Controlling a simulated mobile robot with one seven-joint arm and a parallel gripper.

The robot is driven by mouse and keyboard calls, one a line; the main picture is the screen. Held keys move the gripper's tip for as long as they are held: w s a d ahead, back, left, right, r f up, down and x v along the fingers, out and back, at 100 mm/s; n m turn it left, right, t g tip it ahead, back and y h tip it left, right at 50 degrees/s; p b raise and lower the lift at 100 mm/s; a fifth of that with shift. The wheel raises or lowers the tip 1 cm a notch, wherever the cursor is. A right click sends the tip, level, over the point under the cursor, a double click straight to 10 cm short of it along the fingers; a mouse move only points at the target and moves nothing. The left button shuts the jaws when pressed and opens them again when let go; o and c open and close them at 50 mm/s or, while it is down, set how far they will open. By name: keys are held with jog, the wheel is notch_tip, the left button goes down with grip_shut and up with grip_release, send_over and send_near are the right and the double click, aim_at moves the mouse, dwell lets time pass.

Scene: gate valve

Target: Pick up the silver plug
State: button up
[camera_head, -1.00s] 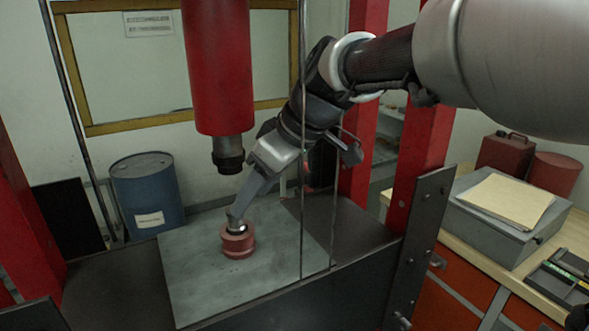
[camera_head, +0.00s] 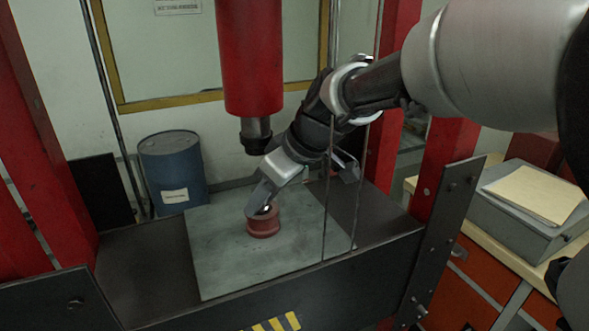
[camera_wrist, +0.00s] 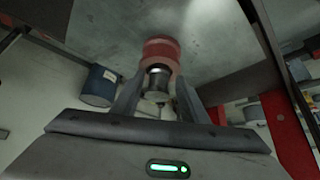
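The silver plug (camera_wrist: 157,80) is a short metal cylinder. In the wrist view it stands out of the round red piece (camera_wrist: 161,50). In the head view the red piece (camera_head: 264,224) sits on the grey plate (camera_head: 218,257), and only a small bright bit of the plug (camera_head: 266,208) shows beside my fingers. My gripper (camera_head: 260,207) reaches down at a slant from the upper right. In the wrist view my gripper (camera_wrist: 161,79) is open, with one finger on each side of the plug. The gaps beside it look narrow, and contact is unclear.
A red press cylinder (camera_head: 250,60) with a dark tip hangs above and behind the plate. Red posts (camera_head: 452,180) and thin vertical rods (camera_head: 327,200) stand near my arm. A blue drum (camera_head: 172,170) stands behind. A bench with a grey box (camera_head: 525,212) is at right.

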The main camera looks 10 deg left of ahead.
jog(key=shift+d+f, duration=0.1)
jog(key=shift+f, duration=0.1)
grip_shut()
